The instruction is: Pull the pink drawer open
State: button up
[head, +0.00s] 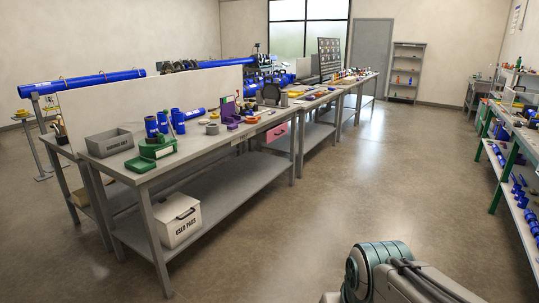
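The pink drawer (277,132) hangs under the top of the long grey workbench, toward its far end, in the head view. Its front has a small dark handle and looks flush with the bench edge; at this size I cannot tell for certain whether it is fully closed. Part of my arm shows at the bottom right of the view, well apart from the drawer. My gripper is out of view.
The grey workbench (138,180) carries a grey bin (109,143), blue pipe pieces (163,121) and a green tool (157,148). A white box (177,221) sits on its lower shelf. The floor (300,215) before the bench is clear. Green-legged shelving (497,185) stands at right.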

aim_at(276, 131)
jog(key=z, duration=0.25)
jog(key=i, duration=3.45)
jog(key=u, duration=0.5)
jog(key=i, duration=1.7)
jog(key=u, duration=0.35)
